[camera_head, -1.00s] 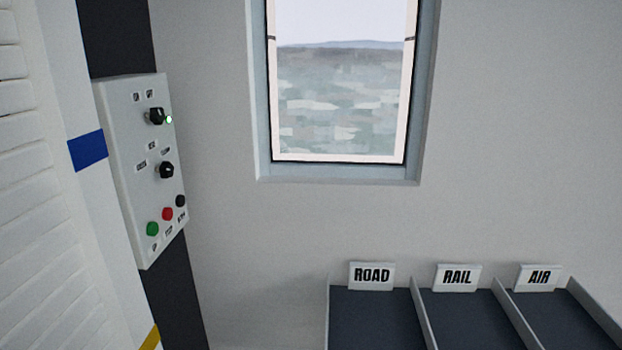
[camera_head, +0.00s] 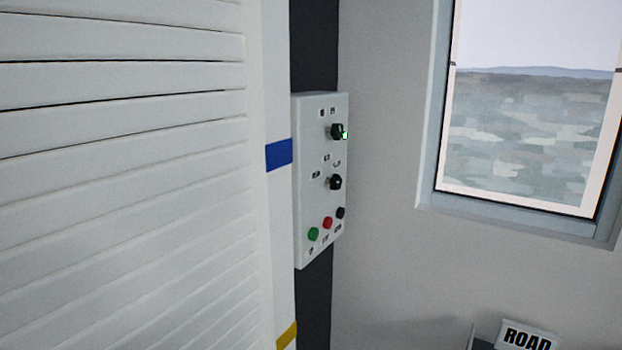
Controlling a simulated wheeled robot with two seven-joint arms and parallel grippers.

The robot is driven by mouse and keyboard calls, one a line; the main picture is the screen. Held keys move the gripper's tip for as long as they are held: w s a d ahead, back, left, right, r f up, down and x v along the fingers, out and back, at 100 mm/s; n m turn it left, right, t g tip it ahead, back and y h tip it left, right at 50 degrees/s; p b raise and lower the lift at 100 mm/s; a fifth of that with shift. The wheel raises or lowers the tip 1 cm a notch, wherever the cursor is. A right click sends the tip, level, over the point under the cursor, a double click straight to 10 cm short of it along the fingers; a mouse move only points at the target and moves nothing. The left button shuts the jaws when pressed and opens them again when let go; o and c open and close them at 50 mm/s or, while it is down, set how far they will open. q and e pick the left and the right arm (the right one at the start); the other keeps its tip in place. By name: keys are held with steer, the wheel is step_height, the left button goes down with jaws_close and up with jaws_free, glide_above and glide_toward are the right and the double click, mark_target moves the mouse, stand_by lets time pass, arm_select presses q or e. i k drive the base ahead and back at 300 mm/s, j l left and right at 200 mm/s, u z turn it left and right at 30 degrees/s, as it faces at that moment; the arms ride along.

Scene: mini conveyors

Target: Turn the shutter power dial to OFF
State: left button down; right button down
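A light grey control panel (camera_head: 309,225) is mounted on a dark post beside the white shutter. A second black dial (camera_head: 335,182) sits lower on the panel. The labels by both dials are too small to read, so I cannot tell which is the power dial or where each one points. Below are a green button (camera_head: 313,234), a red button (camera_head: 327,222) and a black button (camera_head: 340,212). Neither gripper is in view.
The slatted white shutter (camera_head: 120,170) fills the left side. Its frame carries a blue band (camera_head: 279,155) and a yellow band (camera_head: 286,336). A window (camera_head: 530,120) is in the wall at right. A ROAD sign (camera_head: 527,336) stands at the lower right.

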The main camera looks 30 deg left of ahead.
mark_target(336, 131)
steer(key=u, duration=1.05)
